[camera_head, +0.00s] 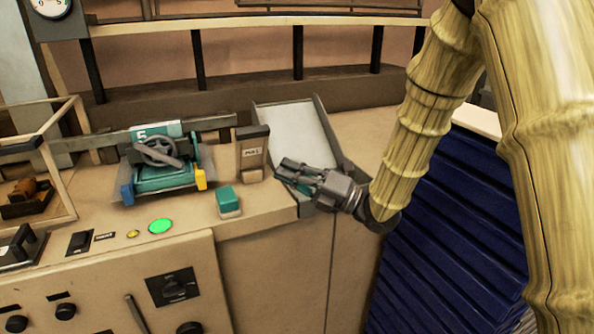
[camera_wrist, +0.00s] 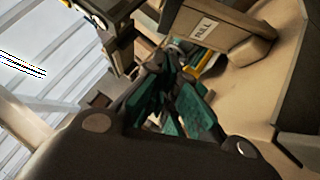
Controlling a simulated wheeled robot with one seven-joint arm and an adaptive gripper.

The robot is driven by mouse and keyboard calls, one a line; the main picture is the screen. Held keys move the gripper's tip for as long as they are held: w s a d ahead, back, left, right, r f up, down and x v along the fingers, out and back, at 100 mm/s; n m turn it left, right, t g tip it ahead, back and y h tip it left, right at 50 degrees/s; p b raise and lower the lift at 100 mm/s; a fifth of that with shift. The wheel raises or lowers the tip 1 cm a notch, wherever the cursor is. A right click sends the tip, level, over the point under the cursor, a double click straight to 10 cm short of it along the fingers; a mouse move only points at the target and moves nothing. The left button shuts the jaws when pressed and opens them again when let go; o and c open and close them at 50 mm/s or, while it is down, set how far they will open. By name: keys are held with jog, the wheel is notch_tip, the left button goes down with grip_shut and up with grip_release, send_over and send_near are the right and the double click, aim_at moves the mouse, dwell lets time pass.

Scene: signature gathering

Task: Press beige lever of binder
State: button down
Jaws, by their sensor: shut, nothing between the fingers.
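The binder appears to be the teal machine (camera_head: 160,170) with a dark handwheel and a "5" plate, on the counter at left. To its right stands an upright beige lever or block (camera_head: 252,160) with a dark top and a "PULL" label. The labelled beige piece also shows at the top of the wrist view (camera_wrist: 215,28). My gripper (camera_head: 284,170) is just right of this piece, its shut, empty fingers pointing left towards it. In the wrist view my dark and teal fingers (camera_wrist: 167,78) are below the piece. I cannot tell whether they touch it.
A tray with a white sheet (camera_head: 300,130) lies behind my gripper. A small teal-topped block (camera_head: 229,200) sits on the counter in front of the lever. A green button (camera_head: 160,226) is further left. An open-framed box (camera_head: 62,190) stands at far left.

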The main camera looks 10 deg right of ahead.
jog(key=p, duration=0.2)
send_near(240, 139)
jog(key=s+a, duration=0.2)
jog(key=a, duration=0.1)
jog(key=shift+w+a+r+p, duration=0.15)
jog(key=shift+w+r, duration=0.05)
jog(key=shift+w, duration=0.45)
jog(key=shift+w+a+r+p, duration=0.1)
jog(key=shift+w+r, duration=0.1)
jog(key=shift+w, duration=0.5)
jog(key=shift+w+a+r+p, duration=0.15)
jog(key=shift+w+r, duration=0.05)
jog(key=shift+w, duration=0.45)
